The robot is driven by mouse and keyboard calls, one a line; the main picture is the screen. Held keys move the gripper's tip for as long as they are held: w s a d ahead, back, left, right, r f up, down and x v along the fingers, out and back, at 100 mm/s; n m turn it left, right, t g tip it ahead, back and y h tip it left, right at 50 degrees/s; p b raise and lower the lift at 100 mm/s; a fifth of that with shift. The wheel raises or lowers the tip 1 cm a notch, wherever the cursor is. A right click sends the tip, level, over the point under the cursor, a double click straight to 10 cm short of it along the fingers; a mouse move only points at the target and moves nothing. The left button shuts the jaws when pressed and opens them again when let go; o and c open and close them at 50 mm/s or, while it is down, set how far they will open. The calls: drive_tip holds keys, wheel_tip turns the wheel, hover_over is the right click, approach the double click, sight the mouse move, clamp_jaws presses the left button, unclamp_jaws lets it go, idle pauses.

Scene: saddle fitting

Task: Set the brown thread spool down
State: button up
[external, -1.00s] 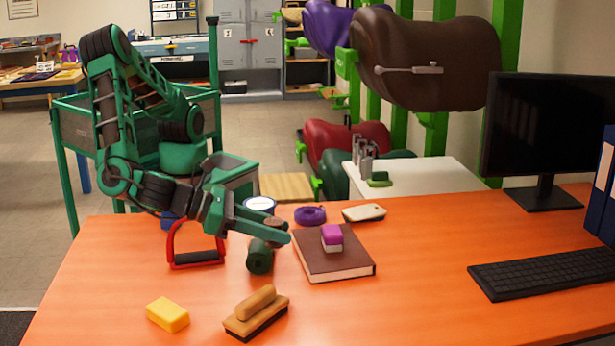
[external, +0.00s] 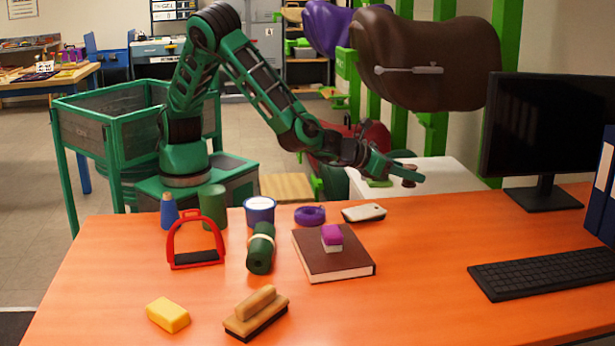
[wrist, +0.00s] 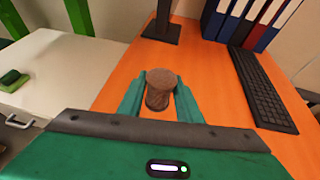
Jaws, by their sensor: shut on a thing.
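The brown thread spool (wrist: 160,91) is upright between the two green fingers of my gripper (wrist: 160,98) in the wrist view, and the fingers are shut on it. In the external view the spool (external: 409,176) shows small at the fingertips of my gripper (external: 408,175). It is held in the air, above the area where the orange table (external: 420,240) meets the white cabinet top (external: 450,178). The exact height of the spool over the surface is hard to tell.
A monitor (external: 545,130) and keyboard (external: 550,270) stand at right. A brown book (external: 330,262) with a purple-topped block, a phone (external: 364,212), a purple tape roll (external: 310,215), a green roll (external: 260,250) and a red stirrup (external: 195,240) are at left. The table between book and keyboard is clear.

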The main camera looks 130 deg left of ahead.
drive_tip(key=s+a, duration=0.3)
drive_tip(key=a, duration=0.8)
hover_over(423, 221)
drive_tip(key=shift+n+g, duration=0.3)
wheel_tip(423, 221, down, 7)
drive_tip(key=shift+r, duration=0.2)
drive_tip(key=shift+f, duration=1.95)
drive_tip(key=o, duration=1)
drive_tip(key=shift+f, duration=0.1)
drive_tip(key=shift+o, duration=0.2)
drive_tip(key=v, duration=1.2)
drive_tip(key=shift+d+f, duration=0.15)
